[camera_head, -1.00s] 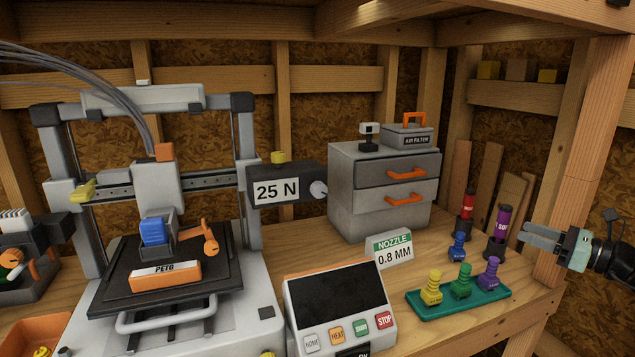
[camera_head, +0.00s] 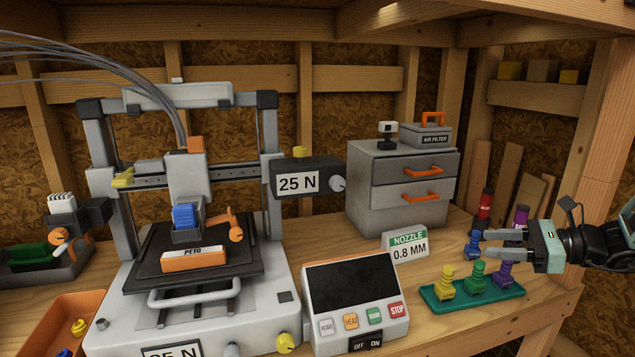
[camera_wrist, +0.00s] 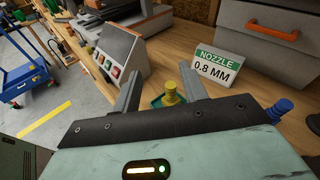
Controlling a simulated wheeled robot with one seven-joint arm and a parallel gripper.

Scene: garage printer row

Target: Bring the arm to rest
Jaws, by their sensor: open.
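My gripper (camera_head: 496,242) is at the right of the head view, reaching in from the right edge. It is open and empty, above the right end of the green nozzle tray (camera_head: 493,299) and in front of the dark tubes. In the wrist view its two fingers (camera_wrist: 158,92) stand apart, with a yellow nozzle (camera_wrist: 171,93) showing beyond them. The tray holds a yellow nozzle (camera_head: 446,281), a green nozzle (camera_head: 477,278) and a purple nozzle (camera_head: 504,274). A blue nozzle (camera_head: 474,244) stands behind the tray; it also shows in the wrist view (camera_wrist: 280,110).
A 3D printer (camera_head: 190,300) fills the left, with a control panel (camera_head: 352,290) beside it. A grey drawer cabinet (camera_head: 395,190) stands at the back. The nozzle sign (camera_head: 406,246) stands before it. A wooden post (camera_head: 603,140) rises close to my arm at the right.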

